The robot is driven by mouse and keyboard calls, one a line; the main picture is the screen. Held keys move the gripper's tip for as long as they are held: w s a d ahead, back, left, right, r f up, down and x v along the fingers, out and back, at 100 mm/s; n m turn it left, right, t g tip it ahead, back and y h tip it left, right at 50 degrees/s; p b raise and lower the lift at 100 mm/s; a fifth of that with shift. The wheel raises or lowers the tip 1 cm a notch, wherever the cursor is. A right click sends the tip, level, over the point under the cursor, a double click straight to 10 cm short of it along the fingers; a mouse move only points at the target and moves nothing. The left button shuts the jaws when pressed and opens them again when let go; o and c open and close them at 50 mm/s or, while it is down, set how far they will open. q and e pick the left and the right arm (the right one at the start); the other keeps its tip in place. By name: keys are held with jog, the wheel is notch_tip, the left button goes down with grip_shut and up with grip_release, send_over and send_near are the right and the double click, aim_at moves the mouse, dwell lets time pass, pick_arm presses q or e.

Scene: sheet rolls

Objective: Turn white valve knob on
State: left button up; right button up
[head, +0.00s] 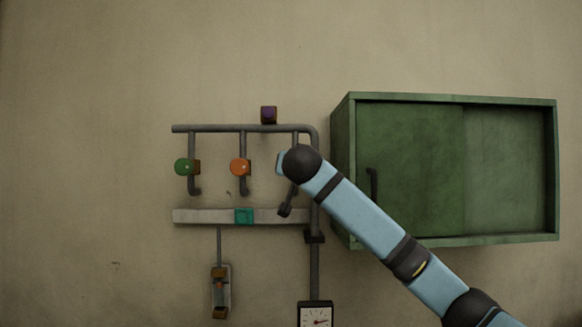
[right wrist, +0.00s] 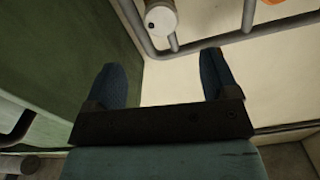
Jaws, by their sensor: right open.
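The white valve knob (right wrist: 161,17) is a pale short cylinder on a grey pipe at the top of the right wrist view. It lies beyond my fingertips, roughly in line with the gap between them, with space between. My right gripper (right wrist: 164,62) is open and empty, with a dark blue finger on each side. In the head view my right arm reaches in from the lower right and its wrist covers the place where the white knob sits, so the knob is hidden there. My left gripper is not in view.
A green cabinet (head: 420,170) stands close to the right of the pipes. A green knob (head: 183,167) and an orange knob (head: 238,167) sit on neighbouring pipes. Below are a pale bar with a teal slider (head: 243,216) and a gauge (head: 315,316). The left wall is clear.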

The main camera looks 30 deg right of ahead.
jog(key=p+x, duration=0.4)
jog(key=x, duration=0.7)
jog(key=shift+w, duration=0.3)
jog(key=shift+c, duration=0.4)
jog(key=c, duration=0.8)
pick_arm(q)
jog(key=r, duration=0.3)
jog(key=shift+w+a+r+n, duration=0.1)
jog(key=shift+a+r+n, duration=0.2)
pick_arm(e)
jog(key=shift+f, duration=0.1)
jog(key=shift+c, duration=0.2)
